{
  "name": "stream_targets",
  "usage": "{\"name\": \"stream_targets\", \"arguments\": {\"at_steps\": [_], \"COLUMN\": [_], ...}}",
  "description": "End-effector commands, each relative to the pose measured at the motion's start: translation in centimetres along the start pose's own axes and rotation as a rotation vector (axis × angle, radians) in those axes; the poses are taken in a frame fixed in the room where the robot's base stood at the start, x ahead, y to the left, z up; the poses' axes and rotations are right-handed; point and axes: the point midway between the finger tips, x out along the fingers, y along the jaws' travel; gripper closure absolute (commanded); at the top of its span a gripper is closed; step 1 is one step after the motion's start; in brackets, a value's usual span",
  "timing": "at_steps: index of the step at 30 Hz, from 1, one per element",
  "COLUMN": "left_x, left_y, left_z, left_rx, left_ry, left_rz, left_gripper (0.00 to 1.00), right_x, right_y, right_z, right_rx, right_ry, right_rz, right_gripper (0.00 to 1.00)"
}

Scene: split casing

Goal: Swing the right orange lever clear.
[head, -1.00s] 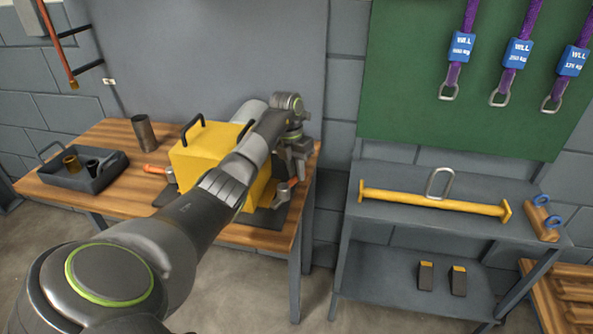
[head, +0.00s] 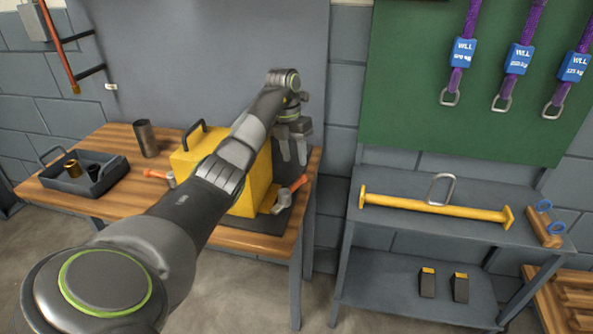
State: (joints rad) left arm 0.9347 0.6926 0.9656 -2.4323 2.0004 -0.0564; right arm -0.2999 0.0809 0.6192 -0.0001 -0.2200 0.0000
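The yellow casing (head: 258,180) stands on a dark mat on the wooden bench, partly hidden by my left arm. The right orange lever (head: 297,184) is at the casing's lower right and points outward, up and to the right in the picture, away from the casing. The left orange lever (head: 155,173) points outward on the other side. My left gripper (head: 294,158) hangs fingers-down above the right lever, apart from it. Its two fingers are spread with nothing between them. My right gripper does not show.
A dark tray (head: 122,182) with small cylindrical parts and a dark metal cup (head: 146,139) stand on the bench's left. A grey shelf (head: 400,228) with a yellow bar (head: 430,205) stands at the right, past a gap. A grey panel rises behind the bench.

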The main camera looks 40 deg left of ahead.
Motion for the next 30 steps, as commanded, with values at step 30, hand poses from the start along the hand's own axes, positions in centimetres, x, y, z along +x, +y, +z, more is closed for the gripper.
{"name": "stream_targets", "arguments": {"at_steps": [30], "left_x": [-10.3], "left_y": [0.0], "left_z": [0.0], "left_rx": [0.000], "left_ry": [0.001], "left_rz": [0.000], "left_gripper": [0.61], "right_x": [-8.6], "right_y": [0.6], "right_z": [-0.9], "right_rx": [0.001], "right_ry": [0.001], "right_rz": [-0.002], "right_gripper": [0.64]}}
